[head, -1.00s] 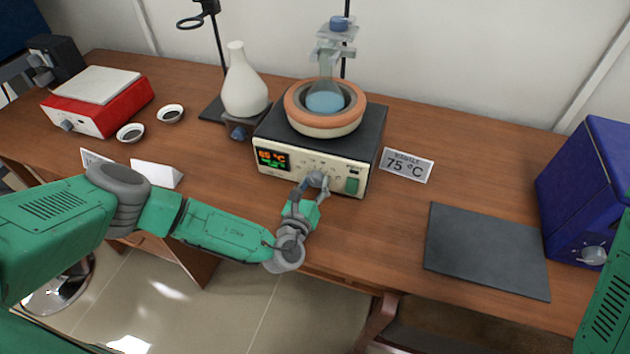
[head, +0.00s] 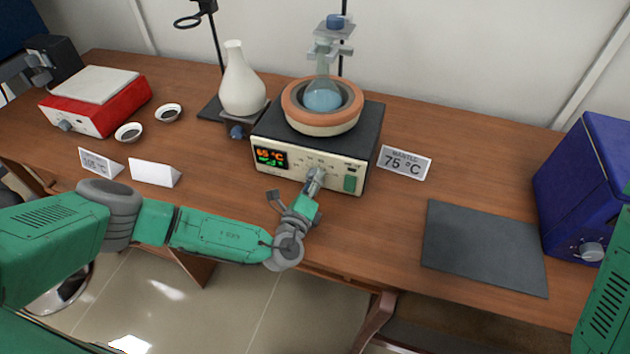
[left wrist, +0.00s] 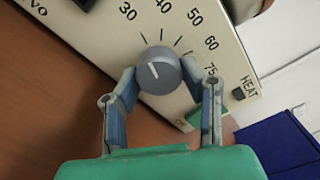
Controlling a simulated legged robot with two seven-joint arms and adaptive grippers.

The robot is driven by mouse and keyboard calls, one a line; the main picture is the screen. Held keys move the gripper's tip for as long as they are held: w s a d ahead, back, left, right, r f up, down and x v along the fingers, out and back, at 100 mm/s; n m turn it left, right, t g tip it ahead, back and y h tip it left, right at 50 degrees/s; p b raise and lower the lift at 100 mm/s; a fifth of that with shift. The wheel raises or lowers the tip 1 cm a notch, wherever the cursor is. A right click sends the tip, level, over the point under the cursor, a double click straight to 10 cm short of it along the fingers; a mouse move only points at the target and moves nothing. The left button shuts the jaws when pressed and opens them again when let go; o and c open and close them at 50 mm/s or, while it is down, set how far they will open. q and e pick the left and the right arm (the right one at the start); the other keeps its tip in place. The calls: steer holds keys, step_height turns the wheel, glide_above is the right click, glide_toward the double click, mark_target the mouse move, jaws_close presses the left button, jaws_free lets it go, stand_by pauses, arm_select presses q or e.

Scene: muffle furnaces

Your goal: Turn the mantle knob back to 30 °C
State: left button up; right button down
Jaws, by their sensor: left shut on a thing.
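The heating mantle box (head: 310,160), cream with a dark top, stands at the middle of the desk. Its orange display (head: 271,157) seems to read 65 °C. In the left wrist view, the round grey mantle knob (left wrist: 160,70) sits between the fingers of my left gripper (left wrist: 160,88), which is shut on it. The knob's white mark points up and left, roughly toward the 30 tick. In the head view my left gripper (head: 312,185) is at the box's front and hides the knob. My right gripper is out of view.
A flask of blue liquid (head: 323,95) is clamped in the orange-rimmed mantle bowl (head: 322,125). A "75 °C" card (head: 404,163) stands to the right, before a dark mat (head: 484,248) and blue furnace (head: 585,195). A white flask (head: 241,85) stands left.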

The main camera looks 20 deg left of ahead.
arm_select(q)
steer(key=shift+w+a+r+n, duration=0.25)
steer(key=shift+a+n, duration=0.1)
steer(key=shift+n, duration=0.05)
steer(key=o, duration=1.1)
steer(key=shift+o, duration=0.2)
steer(key=shift+s+f, duration=0.15)
steer(key=s, duration=1.1)
steer(key=shift+a+f, duration=0.1)
steer(key=shift+a, duration=0.1)
steer(key=shift+s+a, duration=0.1)
steer(key=shift+s, duration=0.4)
